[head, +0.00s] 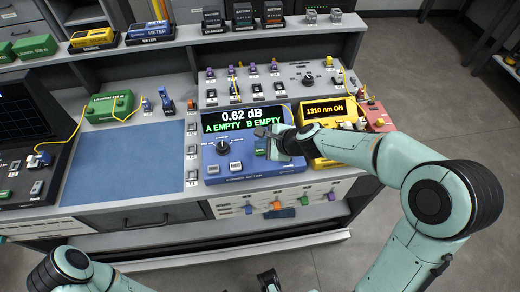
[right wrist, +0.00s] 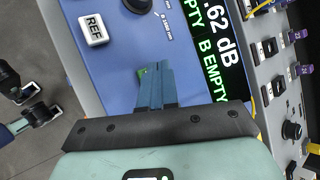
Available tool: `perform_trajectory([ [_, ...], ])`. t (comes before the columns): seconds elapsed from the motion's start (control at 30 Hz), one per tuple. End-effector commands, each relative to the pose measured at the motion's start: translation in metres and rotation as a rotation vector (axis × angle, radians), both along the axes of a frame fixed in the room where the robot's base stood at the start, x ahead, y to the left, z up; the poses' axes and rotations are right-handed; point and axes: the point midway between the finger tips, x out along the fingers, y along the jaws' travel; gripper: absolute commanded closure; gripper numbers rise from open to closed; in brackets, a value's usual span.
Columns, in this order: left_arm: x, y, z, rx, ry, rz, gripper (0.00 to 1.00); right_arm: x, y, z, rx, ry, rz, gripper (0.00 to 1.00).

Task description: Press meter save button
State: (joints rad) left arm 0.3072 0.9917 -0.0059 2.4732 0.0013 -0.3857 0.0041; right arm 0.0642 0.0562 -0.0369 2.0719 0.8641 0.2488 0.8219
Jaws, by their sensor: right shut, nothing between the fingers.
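The blue power meter (head: 222,183) stands on the bench, its screen (head: 243,117) reading "0.62 dB", "A EMPTY", "B EMPTY". Its face has a dark knob (head: 222,145), white buttons including one marked REF (right wrist: 94,29), and a green button (right wrist: 142,72). My right gripper (head: 268,143) is shut and empty over the right part of the meter's face. In the right wrist view its fingertips overlap the green button and hide most of it and any label. I cannot tell whether they touch it.
A yellow source (head: 335,148) reading "1310 nm ON" stands right of the meter, close to my right arm. A blue mat (head: 128,158) lies clear to the left. A panel of switches (head: 265,88) stands behind. Colored plugs (head: 277,206) sit below the meter.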

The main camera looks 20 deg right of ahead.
Motion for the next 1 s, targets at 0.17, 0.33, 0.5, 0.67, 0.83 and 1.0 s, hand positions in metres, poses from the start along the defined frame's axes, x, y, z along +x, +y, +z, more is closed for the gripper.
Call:
perform_trajectory([
  [0.17,0.0000,0.0000,0.0000,0.000,0.000,0.000,0.50,0.0000,0.0000,0.0000,0.000,0.000,0.000,1.00],
  [0.33,0.0000,0.0000,0.0000,0.000,0.000,0.000,0.50,0.0000,0.0000,0.0000,0.000,0.000,0.000,1.00],
  [0.5,0.0000,0.0000,0.0000,0.000,0.000,0.000,0.50,0.0000,0.0000,0.0000,0.000,0.000,0.000,1.00],
  [0.67,-0.0001,0.0000,0.0000,0.000,0.000,0.000,0.50,0.0000,0.0000,0.0000,0.000,0.000,0.000,1.00],
  [0.83,-0.0001,0.0000,-0.0004,0.000,0.000,0.000,0.50,-0.0001,0.0000,-0.0005,0.000,0.000,0.000,1.00],
  [1.0,-0.0016,0.0000,-0.0059,0.000,0.002,0.000,0.50,-0.0002,0.0001,-0.0060,0.000,0.001,0.001,1.00],
])
